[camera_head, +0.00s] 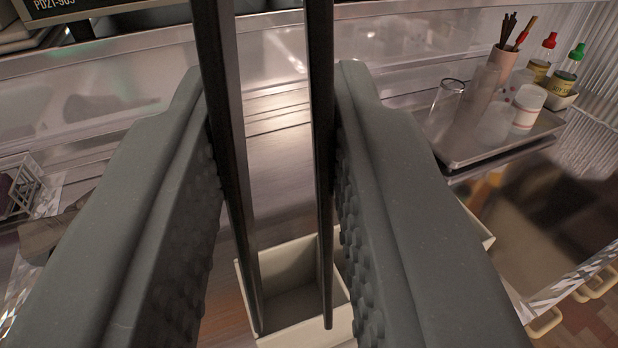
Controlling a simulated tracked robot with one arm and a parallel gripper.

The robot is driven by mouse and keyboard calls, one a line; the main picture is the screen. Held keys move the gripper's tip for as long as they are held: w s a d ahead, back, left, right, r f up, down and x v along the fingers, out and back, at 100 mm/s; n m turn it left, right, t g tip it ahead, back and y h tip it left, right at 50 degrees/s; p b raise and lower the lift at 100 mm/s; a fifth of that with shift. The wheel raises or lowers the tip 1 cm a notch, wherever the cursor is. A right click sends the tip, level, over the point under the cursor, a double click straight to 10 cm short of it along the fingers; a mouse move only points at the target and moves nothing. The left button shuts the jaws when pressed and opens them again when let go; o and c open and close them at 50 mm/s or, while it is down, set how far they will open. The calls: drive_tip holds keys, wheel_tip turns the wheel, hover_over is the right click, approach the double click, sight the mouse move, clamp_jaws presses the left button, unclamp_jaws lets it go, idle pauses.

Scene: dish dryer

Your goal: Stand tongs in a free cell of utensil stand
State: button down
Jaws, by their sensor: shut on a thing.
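My gripper (275,190) fills the middle of the view, its two grey ribbed fingers shut on the dark tongs (225,120). The tongs hang nearly upright between the fingers, with two long thin arms spread apart and their upper end out of the frame. The lower tips appear over a pale box-like cell of the utensil stand (262,318). I cannot tell whether the tips are inside the cell or just above it. The cell looks empty. My right finger hides part of the stand, and another pale rim (478,225) shows beyond that finger.
A metal tray (470,155) at the right holds a clear glass (446,100), a white jar (527,106), a pink utensil cup (503,62) and bottles with red and green caps. A white wire rack (28,190) is at the left. Brushed metal surface lies behind the tongs.

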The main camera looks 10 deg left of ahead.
drive_tip(key=shift+a, duration=0.35)
drive_tip(key=shift+w+f, duration=0.1)
drive_tip(key=w+f+n+g+y+b, duration=0.1)
drive_tip(key=w+f+b, duration=0.3)
drive_tip(key=f, duration=0.4)
drive_tip(key=w+f+n+g+y+b, duration=0.1)
drive_tip(key=w+f+n+y+b, duration=0.1)
drive_tip(key=f, duration=0.7)
drive_tip(key=shift+w+a+n+g+y+b, duration=0.15)
drive_tip(key=shift+w+n+g+y+b, duration=0.25)
drive_tip(key=shift+w+y+b, duration=0.7)
drive_tip(key=shift+s, duration=0.25)
drive_tip(key=c, duration=1.1)
unclamp_jaws()
drive_tip(key=shift+c, duration=0.2)
